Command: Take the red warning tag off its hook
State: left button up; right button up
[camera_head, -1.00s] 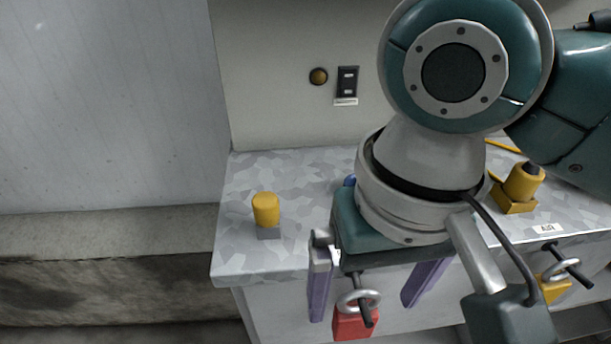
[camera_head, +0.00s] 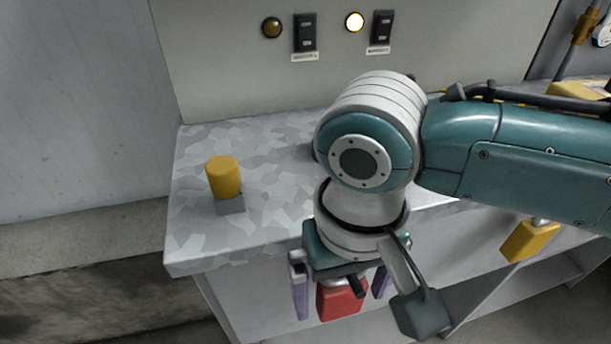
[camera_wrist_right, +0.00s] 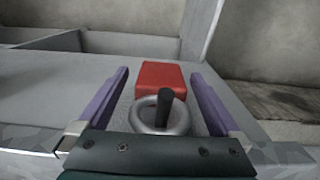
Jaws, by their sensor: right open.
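The red warning tag (camera_head: 341,299) hangs at the front of the bench, below the top's edge. In the right wrist view the red tag (camera_wrist_right: 160,76) shows with a grey metal ring (camera_wrist_right: 162,115) around a dark hook peg (camera_wrist_right: 165,104). My right gripper (camera_head: 341,292) is open, its purple fingers on either side of the tag. In the wrist view the right gripper (camera_wrist_right: 162,92) has a gap between each finger and the tag. The ring is mostly hidden by my wrist in the head view. My left gripper is not in view.
The grey bench top (camera_head: 280,210) holds a yellow cylinder (camera_head: 223,177) on a grey block at left. A yellow tag (camera_head: 530,240) hangs farther right along the front. Two switches and two round lamps, the right lamp (camera_head: 354,22) lit, are on the panel behind.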

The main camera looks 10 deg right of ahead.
jog(key=c, duration=1.4)
jog(key=shift+r, duration=0.1)
jog(key=shift+c, duration=0.2)
